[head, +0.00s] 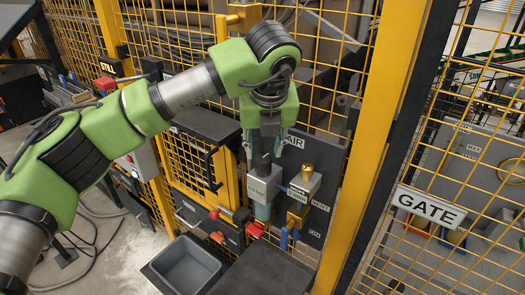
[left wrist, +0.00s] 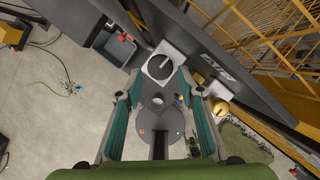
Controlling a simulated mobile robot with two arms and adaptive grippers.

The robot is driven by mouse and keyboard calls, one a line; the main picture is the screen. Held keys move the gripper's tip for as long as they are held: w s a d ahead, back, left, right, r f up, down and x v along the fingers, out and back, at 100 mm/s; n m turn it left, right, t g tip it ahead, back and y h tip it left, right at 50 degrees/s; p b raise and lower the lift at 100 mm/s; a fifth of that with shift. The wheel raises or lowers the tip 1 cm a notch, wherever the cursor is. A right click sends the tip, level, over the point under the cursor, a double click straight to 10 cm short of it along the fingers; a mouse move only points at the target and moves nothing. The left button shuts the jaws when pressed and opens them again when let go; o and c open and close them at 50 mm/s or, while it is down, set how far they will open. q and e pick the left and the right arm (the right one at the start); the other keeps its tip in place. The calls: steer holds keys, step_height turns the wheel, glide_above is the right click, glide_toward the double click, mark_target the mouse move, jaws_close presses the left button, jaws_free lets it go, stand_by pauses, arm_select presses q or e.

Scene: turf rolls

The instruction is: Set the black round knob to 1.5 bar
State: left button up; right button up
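The black round knob (left wrist: 161,69) sits on a pale square block in the left wrist view, with a light line across its face. In the head view the grey block (head: 259,187) is below my left gripper (head: 264,150), and I cannot clearly make out the knob there. My left gripper, seen in the left wrist view (left wrist: 160,86), is open. Its two teal-padded fingers are spread wide, and the knob lies beyond and between their tips, apparently untouched. No pressure reading can be read. My right gripper is not in view.
A brass fitting (head: 307,171) on a second block stands just right of the grey block, before the dark AIR panel (head: 318,156). Red handles (head: 254,229) and a grey bin (head: 186,266) are below. Yellow mesh fence and a GATE sign (head: 429,207) are to the right.

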mark_target(262, 158)
arm_select(q)
steer(key=p+x, duration=0.1)
steer(key=x, duration=0.3)
steer(key=shift+p, duration=0.4)
steer(key=shift+x, duration=0.75)
steer(key=c, duration=0.8)
steer(key=shift+f+b, duration=0.1)
steer(key=shift+b, duration=0.25)
steer(key=m+h+b, duration=0.2)
steer(key=m+b, duration=0.3)
steer(key=b, duration=0.2)
steer(key=shift+f+b, duration=0.1)
steer(key=shift+b, duration=0.3)
steer(key=m+h+b, duration=0.1)
steer(key=m, duration=0.1)
steer(key=shift+m+g, duration=0.3)
steer(key=shift+m, duration=0.1)
steer(key=shift+r+m+g+h+b, duration=0.1)
steer(key=shift+m+g+h+b, duration=0.1)
steer(key=shift+m, duration=0.5)
steer(key=shift+r+m+g+h+b, duration=0.1)
steer(key=shift+r+m+h+b, duration=0.1)
steer(key=shift+m, duration=0.5)
